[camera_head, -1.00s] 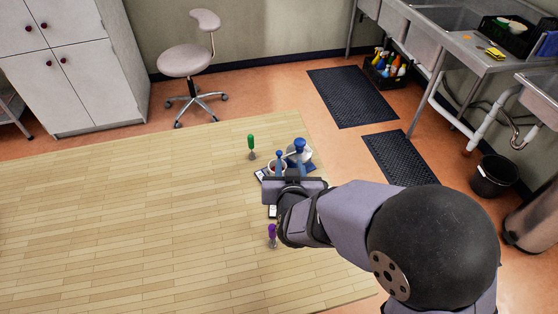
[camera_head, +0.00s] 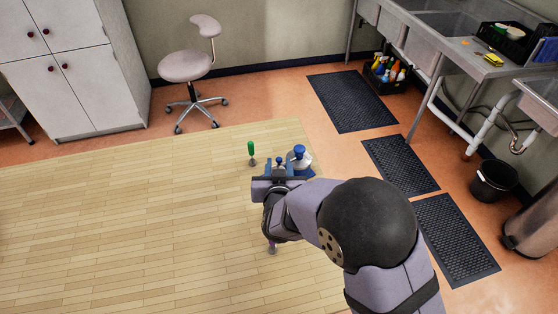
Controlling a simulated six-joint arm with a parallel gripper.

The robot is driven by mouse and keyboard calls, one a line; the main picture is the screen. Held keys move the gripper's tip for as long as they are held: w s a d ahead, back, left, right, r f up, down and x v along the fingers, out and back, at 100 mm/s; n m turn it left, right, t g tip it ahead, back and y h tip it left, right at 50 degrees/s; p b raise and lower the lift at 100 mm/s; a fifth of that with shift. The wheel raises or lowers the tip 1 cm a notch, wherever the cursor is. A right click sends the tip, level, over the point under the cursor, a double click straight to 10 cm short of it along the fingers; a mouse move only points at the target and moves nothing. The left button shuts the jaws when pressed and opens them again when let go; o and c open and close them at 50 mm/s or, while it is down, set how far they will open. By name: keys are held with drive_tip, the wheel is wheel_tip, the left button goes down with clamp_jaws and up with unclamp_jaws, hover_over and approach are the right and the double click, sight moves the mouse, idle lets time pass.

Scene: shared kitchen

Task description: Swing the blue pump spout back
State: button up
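A pale bottle (camera_head: 304,161) with a blue pump top (camera_head: 299,151) stands near the far right of the wooden table, on a blue patch. A smaller blue pump top (camera_head: 280,159) shows just to its left; its lower part is hidden behind my gripper. Which way either spout points is too small to tell. My gripper (camera_head: 279,166) is at the near side of the smaller pump. Its two fingers appear apart, one to the left and one to the right of that pump. I cannot tell whether they touch it.
A green-handled tool (camera_head: 252,152) stands upright just left of my gripper. A purple-handled tool (camera_head: 271,247) is partly hidden below my arm. The left of the wooden tabletop (camera_head: 120,220) is bare. A stool (camera_head: 187,66), floor mats and sinks lie beyond.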

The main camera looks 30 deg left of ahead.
drive_tip(key=shift+x, duration=0.8)
clamp_jaws()
